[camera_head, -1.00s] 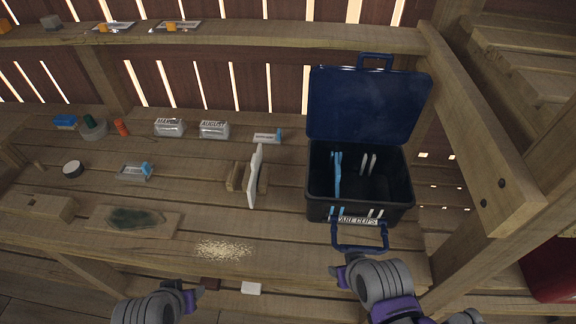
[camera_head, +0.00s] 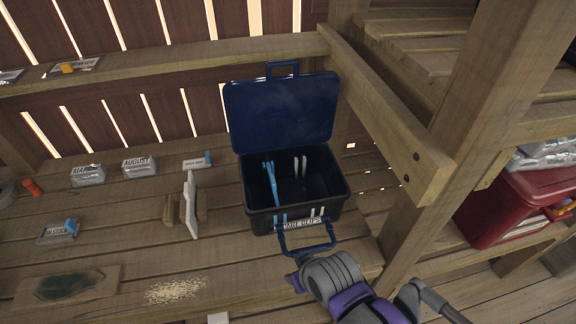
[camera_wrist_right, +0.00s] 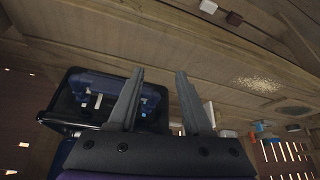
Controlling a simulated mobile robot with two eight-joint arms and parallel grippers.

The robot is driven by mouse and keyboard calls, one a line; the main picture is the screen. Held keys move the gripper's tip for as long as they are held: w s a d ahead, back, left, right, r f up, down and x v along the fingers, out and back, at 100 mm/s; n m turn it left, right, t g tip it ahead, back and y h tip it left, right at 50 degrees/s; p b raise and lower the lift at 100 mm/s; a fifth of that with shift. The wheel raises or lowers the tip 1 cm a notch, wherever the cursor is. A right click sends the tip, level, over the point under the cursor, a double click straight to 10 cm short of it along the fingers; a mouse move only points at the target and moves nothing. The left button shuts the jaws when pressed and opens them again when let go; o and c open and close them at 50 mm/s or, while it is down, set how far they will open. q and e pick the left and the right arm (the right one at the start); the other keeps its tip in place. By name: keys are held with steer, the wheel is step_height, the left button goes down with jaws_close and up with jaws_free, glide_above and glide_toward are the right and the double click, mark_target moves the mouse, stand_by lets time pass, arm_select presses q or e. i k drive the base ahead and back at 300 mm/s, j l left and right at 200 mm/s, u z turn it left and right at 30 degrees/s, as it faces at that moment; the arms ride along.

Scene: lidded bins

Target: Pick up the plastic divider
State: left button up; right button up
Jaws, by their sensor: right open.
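A white flat panel (camera_head: 190,204), likely the plastic divider, stands upright in a slotted wooden holder (camera_head: 172,210) on the bench, left of the bin. A light-blue divider (camera_head: 272,184) stands inside the open dark bin (camera_head: 335,190), with white strips (camera_head: 300,166) beside it. My right gripper (camera_wrist_right: 161,72) is open and empty in the right wrist view, with the bin at the left of its fingers. In the head view my right gripper (camera_head: 294,283) is just in front of the bin's front handle, apart from the white panel. My left gripper is out of view.
The bin's blue lid (camera_head: 282,112) is raised at the back. Labelled clear packs (camera_head: 88,175) and spilled grains (camera_head: 176,290) lie on the bench. A wooden post (camera_head: 450,130) and red bin (camera_head: 505,205) stand at the right.

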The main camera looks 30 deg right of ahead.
mark_target(190, 193)
steer(key=i+j, duration=0.15)
steer(key=j, duration=0.2)
steer(key=i+j, duration=0.15)
steer(key=j, duration=0.2)
steer(key=i+j, duration=0.15)
steer(key=j, duration=0.25)
steer(key=i+j, duration=0.15)
steer(key=j, duration=0.2)
